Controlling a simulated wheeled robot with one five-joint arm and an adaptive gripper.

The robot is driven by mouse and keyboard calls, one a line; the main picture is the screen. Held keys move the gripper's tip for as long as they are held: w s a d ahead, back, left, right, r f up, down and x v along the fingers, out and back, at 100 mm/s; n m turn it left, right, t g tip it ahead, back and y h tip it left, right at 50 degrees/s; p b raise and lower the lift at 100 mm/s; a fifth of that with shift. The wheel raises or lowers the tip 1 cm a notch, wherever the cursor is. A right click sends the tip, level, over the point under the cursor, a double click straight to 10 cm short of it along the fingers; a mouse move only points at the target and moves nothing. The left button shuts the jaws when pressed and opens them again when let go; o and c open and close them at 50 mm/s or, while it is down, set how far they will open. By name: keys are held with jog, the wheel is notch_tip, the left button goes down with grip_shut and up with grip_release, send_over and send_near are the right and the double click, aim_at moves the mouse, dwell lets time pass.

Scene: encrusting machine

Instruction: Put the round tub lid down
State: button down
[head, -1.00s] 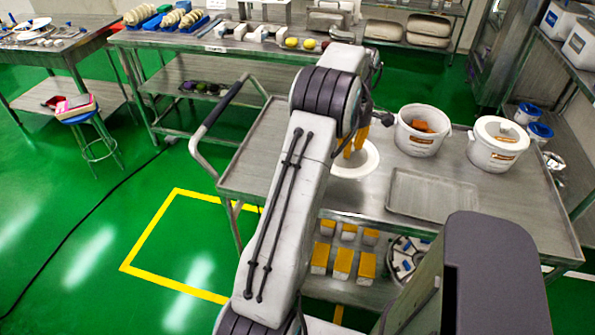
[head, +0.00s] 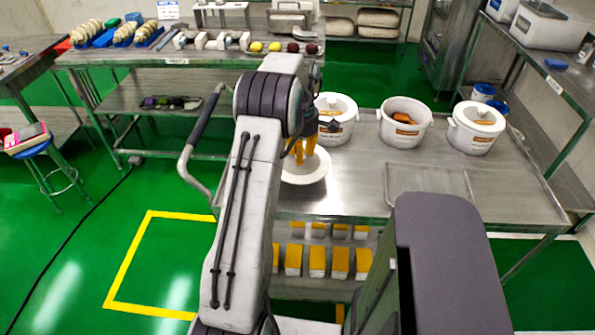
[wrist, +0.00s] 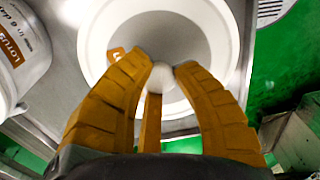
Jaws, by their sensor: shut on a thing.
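My gripper (head: 304,148), with orange ribbed fingers, points down over the round white tub lid (head: 305,170) above the front left part of the trolley top (head: 365,165). In the wrist view my gripper's fingertips (wrist: 158,72) close around a small pale knob at the lid's middle. The lid's broad white rim (wrist: 97,40) shows beyond the fingers, with a greyer middle; its near part is hidden. I cannot tell whether the lid touches the trolley. An open white tub (head: 405,128) with brown-orange contents stands behind to the right.
A left tub (head: 335,133) stands close behind the lid, and a lidded tub (head: 474,140) is at right. A shallow tray (head: 430,188) lies to the lid's right. The trolley handle (head: 205,115) rises at left. Orange-topped boxes (head: 317,260) fill the lower shelf.

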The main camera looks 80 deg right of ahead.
aim_at(301, 169)
jog(key=shift+f, duration=3.15)
jog(key=shift+f, duration=0.1)
jog(key=c, duration=1.1)
grip_release()
jog(key=shift+o, duration=0.2)
notch_tip(301, 169, up, 12)
jog(key=shift+d+r, duration=0.1)
